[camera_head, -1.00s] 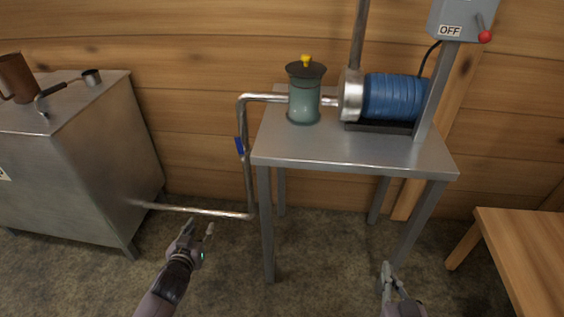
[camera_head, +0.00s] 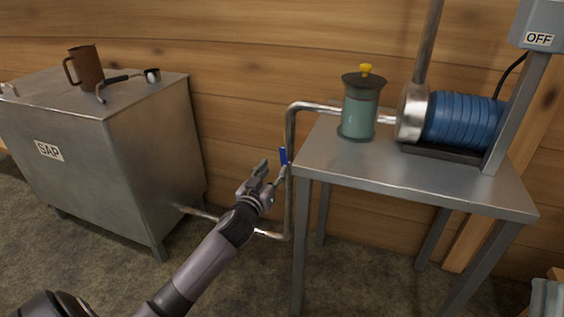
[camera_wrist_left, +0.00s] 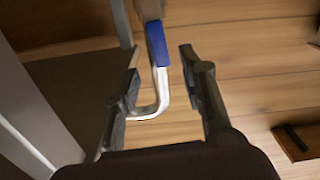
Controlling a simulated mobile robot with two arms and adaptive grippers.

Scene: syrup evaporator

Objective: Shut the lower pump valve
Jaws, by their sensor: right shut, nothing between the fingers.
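The valve's blue handle (camera_head: 284,156) is on the upright pipe left of the pump table and looks roughly in line with that pipe. In the left wrist view the blue handle (camera_wrist_left: 158,45) shows between my left fingertips, with a bent silver pipe below it. My left gripper (camera_head: 273,170) is open and just short of the handle, its fingers pointing toward it; it also shows in the left wrist view (camera_wrist_left: 160,54). I cannot tell whether it touches the handle.
The metal table (camera_head: 400,178) carries a green canister (camera_head: 360,110) and a blue motor (camera_head: 465,122). A grey box marked OFF (camera_head: 540,25) is at upper right. The sap tank (camera_head: 90,165) stands left, with a brown mug (camera_head: 87,68) on top. A low pipe (camera_head: 268,234) runs from the tank.

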